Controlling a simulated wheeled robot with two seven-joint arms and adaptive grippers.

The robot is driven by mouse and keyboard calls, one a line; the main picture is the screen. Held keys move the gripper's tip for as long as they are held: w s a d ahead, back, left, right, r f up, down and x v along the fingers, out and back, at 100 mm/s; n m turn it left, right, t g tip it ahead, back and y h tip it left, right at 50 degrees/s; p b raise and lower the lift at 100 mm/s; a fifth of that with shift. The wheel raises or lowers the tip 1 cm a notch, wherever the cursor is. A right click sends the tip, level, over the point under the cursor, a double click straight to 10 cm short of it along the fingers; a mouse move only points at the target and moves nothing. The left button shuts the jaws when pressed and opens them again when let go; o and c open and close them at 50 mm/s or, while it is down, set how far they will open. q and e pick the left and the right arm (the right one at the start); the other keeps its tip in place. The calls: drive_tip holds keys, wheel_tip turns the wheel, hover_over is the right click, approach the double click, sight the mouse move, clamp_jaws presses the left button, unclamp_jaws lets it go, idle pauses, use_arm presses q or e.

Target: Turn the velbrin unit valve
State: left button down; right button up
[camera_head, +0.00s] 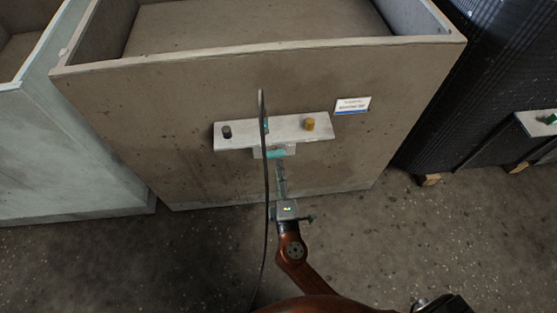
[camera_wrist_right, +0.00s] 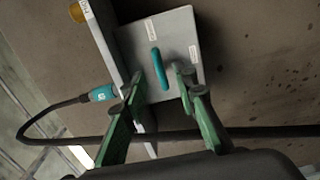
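A teal valve handle (camera_head: 276,154) sits on a small grey box under a pale shelf (camera_head: 240,140) on the front of a big brown-grey housing. In the right wrist view the teal handle (camera_wrist_right: 160,68) is a slim upright bar, slightly tilted, on the grey box face (camera_wrist_right: 185,30). My right gripper (camera_head: 281,172) reaches up from below to the handle. In the wrist view its green fingers (camera_wrist_right: 158,78) are apart, one on each side of the handle, with gaps showing; contact is not visible. The left gripper is not in view.
A black cable (camera_head: 266,200) with a teal plug (camera_wrist_right: 103,93) hangs from the shelf, close beside my right gripper. The shelf carries a black knob (camera_head: 227,131) and a yellow knob (camera_head: 309,124). A white label (camera_head: 352,105) is at right. Speckled floor (camera_head: 420,235) is open in front.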

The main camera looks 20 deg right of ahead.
drive_tip(key=v, duration=0.7)
idle(0.4)
